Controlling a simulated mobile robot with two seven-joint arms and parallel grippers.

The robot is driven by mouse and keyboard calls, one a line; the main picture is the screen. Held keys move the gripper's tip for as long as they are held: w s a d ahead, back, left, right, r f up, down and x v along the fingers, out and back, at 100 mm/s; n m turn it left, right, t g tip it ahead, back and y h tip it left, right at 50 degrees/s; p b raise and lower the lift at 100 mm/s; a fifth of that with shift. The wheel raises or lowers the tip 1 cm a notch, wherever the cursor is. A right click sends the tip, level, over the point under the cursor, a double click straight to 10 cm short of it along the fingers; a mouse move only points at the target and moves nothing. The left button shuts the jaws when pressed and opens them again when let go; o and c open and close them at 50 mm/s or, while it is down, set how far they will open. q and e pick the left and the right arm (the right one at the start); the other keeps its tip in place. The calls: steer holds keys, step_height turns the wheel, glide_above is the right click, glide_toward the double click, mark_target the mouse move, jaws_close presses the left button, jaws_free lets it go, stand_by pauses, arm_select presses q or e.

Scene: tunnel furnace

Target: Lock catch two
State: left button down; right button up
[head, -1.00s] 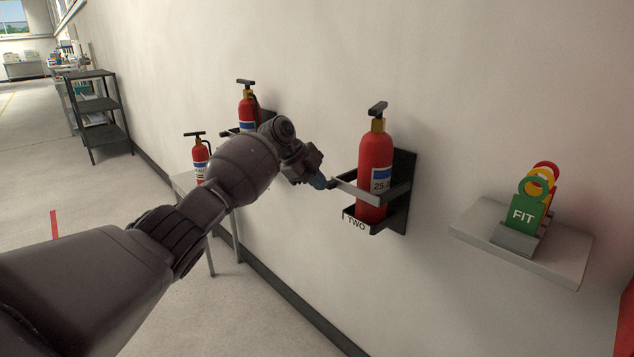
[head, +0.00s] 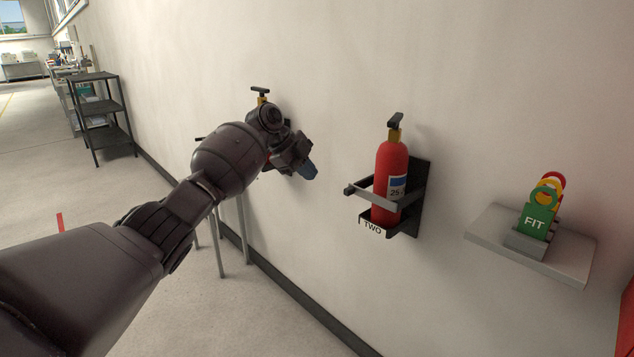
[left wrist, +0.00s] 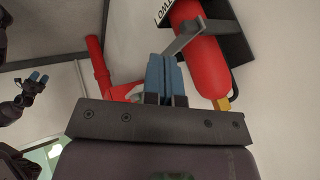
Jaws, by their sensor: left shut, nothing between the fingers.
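A red extinguisher (head: 391,165) stands upright in the black wall bracket (head: 409,226) labelled TWO. The catch, a grey bar (head: 376,199) with a dark left end, crosses in front of the extinguisher's body. I cannot tell whether it is locked. The bar also shows in the left wrist view (left wrist: 186,39), just beyond my left gripper's blue fingertips (left wrist: 165,68). In the head view my left gripper (head: 308,171) is left of the bracket, apart from the bar, shut and empty. My right gripper (left wrist: 39,77) shows small at the left of the wrist view; its opening is unclear.
A grey shelf (head: 562,262) with green FIT, yellow and red tags is on the wall at right. Another extinguisher's top (head: 260,92) shows behind my left arm. A black rack (head: 102,115) stands farther back. The wall between gripper and bracket is clear.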

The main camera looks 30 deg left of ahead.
arm_select(q)
steer(key=shift+v, duration=0.95)
arm_select(e)
steer(key=shift+r, duration=0.1)
arm_select(q)
steer(key=shift+a, duration=0.1)
arm_select(e)
steer(key=shift+w, duration=0.1)
